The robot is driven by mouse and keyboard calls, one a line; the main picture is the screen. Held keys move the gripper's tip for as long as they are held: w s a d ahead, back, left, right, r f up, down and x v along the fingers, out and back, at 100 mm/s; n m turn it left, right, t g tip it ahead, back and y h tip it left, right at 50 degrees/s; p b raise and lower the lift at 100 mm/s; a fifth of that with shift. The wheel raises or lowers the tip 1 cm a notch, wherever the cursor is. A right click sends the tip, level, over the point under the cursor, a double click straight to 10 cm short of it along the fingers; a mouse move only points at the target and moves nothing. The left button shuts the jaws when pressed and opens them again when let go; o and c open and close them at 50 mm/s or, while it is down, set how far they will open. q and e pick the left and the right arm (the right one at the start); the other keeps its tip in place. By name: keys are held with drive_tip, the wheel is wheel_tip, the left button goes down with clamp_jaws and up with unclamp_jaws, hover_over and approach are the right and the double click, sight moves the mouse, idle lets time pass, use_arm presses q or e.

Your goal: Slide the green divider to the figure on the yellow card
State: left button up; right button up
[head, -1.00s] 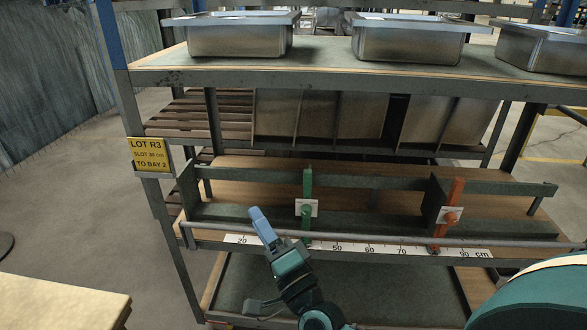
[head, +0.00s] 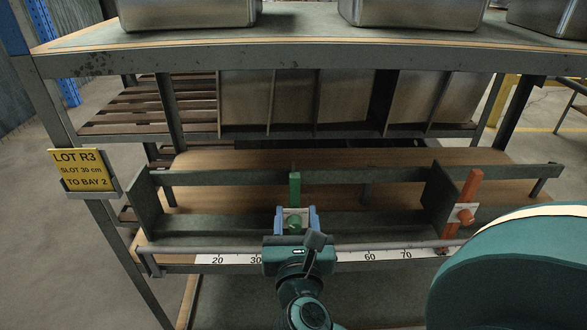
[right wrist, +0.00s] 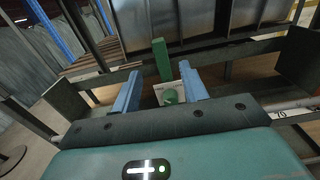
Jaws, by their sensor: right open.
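The yellow card (head: 78,170) on the left post reads "LOT R3, SLOT 30 cm, TO BAY 2". The green divider (head: 295,187) stands upright in the rack, with a green knob on a white plate; it also shows in the right wrist view (right wrist: 162,60). My right gripper (head: 297,212) is open, its blue fingers on either side of the knob (right wrist: 170,97), with a gap showing to each side. The scale strip (head: 385,256) shows 20, 30, 60 and 70; my gripper hides the middle figures. The divider stands to the right of the 30. My left gripper is out of view.
An orange divider (head: 468,203) with its own knob stands farther right, past the 70. A grey rail (head: 205,248) runs along the rack front above the scale. Metal bins (head: 190,12) sit on the shelf above. The rack between the dividers is clear.

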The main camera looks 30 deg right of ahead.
sight(295, 184)
drive_tip(key=p+x, duration=0.1)
drive_tip(key=x, duration=1.1)
drive_tip(key=shift+w+d+r, duration=0.1)
drive_tip(key=shift+w+d, duration=0.1)
drive_tip(key=shift+w, duration=0.05)
drive_tip(key=shift+c, duration=0.4)
clamp_jaws()
